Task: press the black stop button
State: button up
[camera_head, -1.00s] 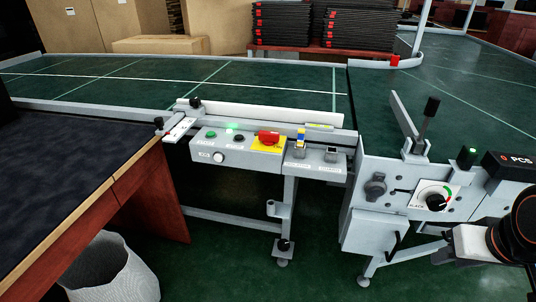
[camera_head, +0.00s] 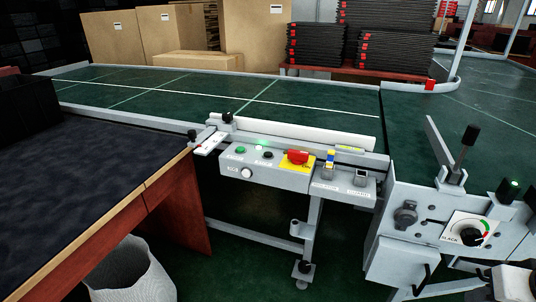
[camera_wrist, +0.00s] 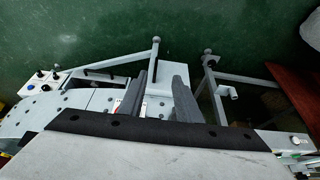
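The black button (camera_head: 268,154) is a small dark knob on the sloped grey control panel (camera_head: 262,177) at the conveyor's near edge, in the head view. A green button (camera_head: 240,150) is to its left. A red mushroom button (camera_head: 297,156) on a yellow plate is to its right. My gripper (camera_wrist: 161,76) shows in the wrist view as two dark fingers set apart, with nothing held between them. It hangs over grey conveyor frame parts. The gripper is outside the head view, and I cannot make out the black button in the wrist view.
A dark-topped table (camera_head: 90,190) stands at the left, with a white bin (camera_head: 130,272) below it. A grey unit with a dial (camera_head: 468,232) and upright lever (camera_head: 465,150) is at the right. The green conveyor (camera_head: 200,92) lies behind the panel.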

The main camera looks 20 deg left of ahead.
grip_shut()
dwell(1.5)
